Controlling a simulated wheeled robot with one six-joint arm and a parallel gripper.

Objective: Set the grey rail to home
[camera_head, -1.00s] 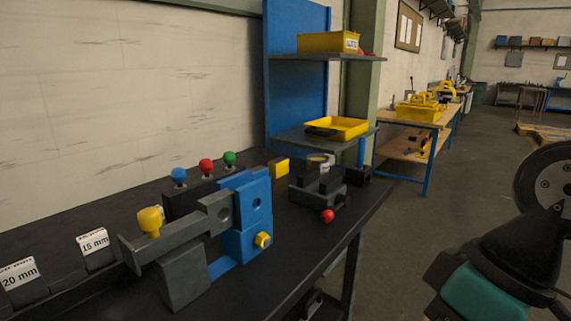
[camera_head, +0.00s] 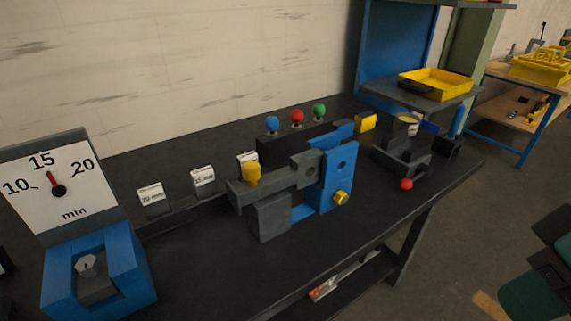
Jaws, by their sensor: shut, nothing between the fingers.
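A grey bar (camera_head: 280,176) with a yellow knob (camera_head: 252,173) on its left end lies across a grey block (camera_head: 270,218) on the bench. It looks like the grey rail, but I cannot be sure. Its right end meets an upright blue block (camera_head: 338,176), which has a yellow knob (camera_head: 341,198) low on its front. A small label plate behind the bar's left end is partly hidden. My gripper's fingers are not in view; only dark and teal parts of my arm show at the right edge, well away from the bar.
A dial gauge (camera_head: 62,182) reading near 15 mm stands at the left. Label plates (camera_head: 203,177) stand along the bench. Blue, red (camera_head: 297,117) and green knobs are behind the bar. A grey stepped fixture with a red ball (camera_head: 406,184) is right. The front bench top is clear.

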